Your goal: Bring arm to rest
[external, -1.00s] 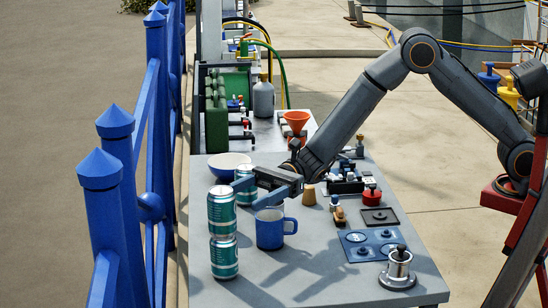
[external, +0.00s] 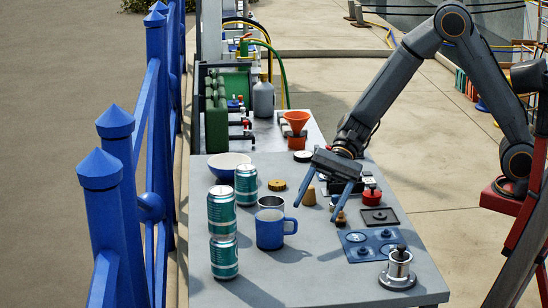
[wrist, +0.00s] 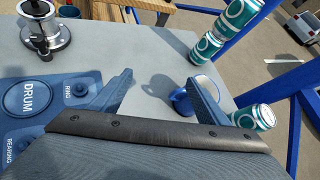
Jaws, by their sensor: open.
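My gripper (external: 318,203) is open and empty above the grey table (external: 300,284), with its two blue fingers pointing down. It hangs to the right of a blue mug (external: 270,232), apart from it.
A blue railing (external: 105,200) runs along the left. The front of the table is clear.

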